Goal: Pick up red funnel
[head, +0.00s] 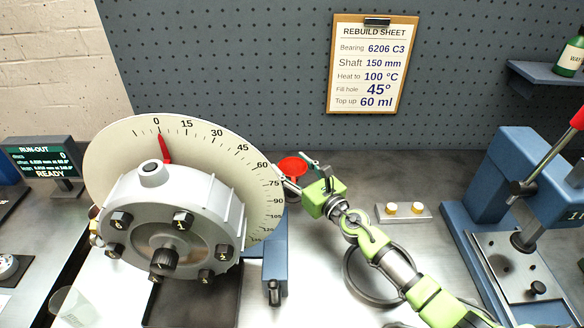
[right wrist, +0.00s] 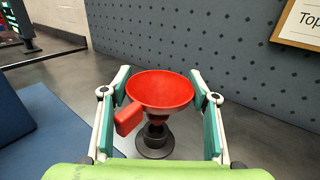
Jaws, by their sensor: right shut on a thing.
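The red funnel (head: 292,166) is at the back of the bench, just right of the large dial. In the right wrist view the funnel (right wrist: 160,90) is upright, mouth up, with a red tab on its left side. My right gripper (head: 303,176) reaches it from the front right. Its two fingers flank the funnel's bowl on both sides and are shut on it. A dark round stand (right wrist: 154,142) shows under the funnel. I cannot tell whether the funnel still rests on it. My left gripper is not in view.
The grey rotor housing (head: 175,225) with its white dial (head: 120,140) stands close to the left. A small tray with yellow-topped pieces (head: 403,212) and a blue press (head: 495,190) are to the right. The pegboard (head: 240,60) rises close behind the funnel.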

